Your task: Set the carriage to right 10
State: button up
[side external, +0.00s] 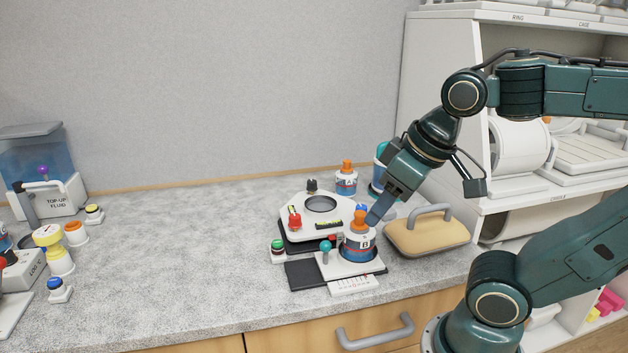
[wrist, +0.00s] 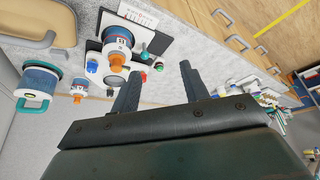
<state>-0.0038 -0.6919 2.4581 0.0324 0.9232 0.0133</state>
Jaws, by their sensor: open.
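The carriage (side external: 336,266) is a white plate on a dark track (side external: 303,274) near the counter's front edge. It carries a jar marked B (side external: 359,246) with an orange cap, and a teal ball knob (side external: 326,246) on its left part. A white scale strip (side external: 352,286) lies in front; its marks are too small to read. The jar also shows in the wrist view (wrist: 117,38), with the scale strip (wrist: 138,14) beyond it. My gripper (wrist: 158,72) is open and empty. In the side view my gripper (side external: 376,214) is beside the orange cap; contact is unclear.
Behind the carriage is a white device (side external: 312,228) with a red knob and round recess. A green-topped button (side external: 278,249) stands left. A tan block with grey handle (side external: 427,236) lies right. Another orange-capped jar (side external: 346,183) stands behind. The counter's middle is clear.

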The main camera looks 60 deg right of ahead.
jog(key=w+d+m+g+h, duration=0.1)
jog(key=w+d+m+g, duration=0.2)
jog(key=w, duration=0.4)
jog(key=m+g, duration=0.3)
send_over(325, 242)
jog(key=w+a, duration=0.2)
notch_tip(325, 242, down, 2)
jog(key=shift+s+a+f+h, duration=0.1)
jog(key=shift+s+a+h, duration=0.1)
jog(key=shift+h, duration=0.1)
jog(key=f, duration=0.4)
jog(key=s+d+f, duration=0.1)
jog(key=f, duration=0.4)
jog(key=d+f, duration=0.1)
jog(key=f, duration=0.3)
jog(key=shift+s+d+f, duration=0.1)
jog(key=shift+s+f, duration=0.15)
jog(key=shift+f, duration=0.05)
jog(key=shift+c, duration=0.3)
